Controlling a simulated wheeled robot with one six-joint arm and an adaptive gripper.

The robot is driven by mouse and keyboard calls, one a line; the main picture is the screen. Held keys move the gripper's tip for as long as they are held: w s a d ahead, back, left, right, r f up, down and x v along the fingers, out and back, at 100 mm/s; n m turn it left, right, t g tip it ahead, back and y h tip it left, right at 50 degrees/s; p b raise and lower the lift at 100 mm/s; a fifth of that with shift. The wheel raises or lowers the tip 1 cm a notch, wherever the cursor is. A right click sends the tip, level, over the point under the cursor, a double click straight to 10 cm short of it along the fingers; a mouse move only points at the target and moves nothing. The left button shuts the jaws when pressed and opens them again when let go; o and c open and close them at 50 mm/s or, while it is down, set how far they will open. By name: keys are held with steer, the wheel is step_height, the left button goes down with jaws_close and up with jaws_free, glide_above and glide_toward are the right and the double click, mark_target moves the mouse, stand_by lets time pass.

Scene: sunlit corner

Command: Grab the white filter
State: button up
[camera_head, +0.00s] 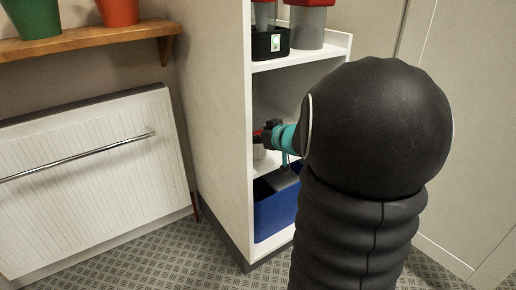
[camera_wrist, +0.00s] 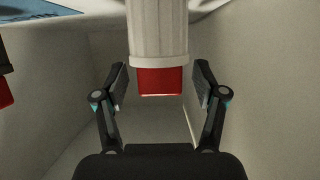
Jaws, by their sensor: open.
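The white filter (camera_wrist: 157,30) is a ribbed white cylinder with a pale collar and a red block-shaped end (camera_wrist: 161,82). In the wrist view it reaches from the top edge down to between my fingers. My gripper (camera_wrist: 161,75) is open, with one finger on each side of the red end and a visible gap at both sides. In the head view my gripper (camera_head: 268,133) is inside the middle compartment of the white shelf unit (camera_head: 222,130). A small pale part of the filter (camera_head: 259,152) shows below it; the side panel hides the rest.
Compartment walls stand close on both sides in the wrist view. A dark object with a red part (camera_wrist: 5,92) is at its left edge. A blue bin (camera_head: 274,212) is on the lower shelf; a black holder (camera_head: 270,43) and a red-topped grey container (camera_head: 307,27) are above.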

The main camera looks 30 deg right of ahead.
steer(key=c, duration=1.1)
steer(key=shift+c, duration=0.2)
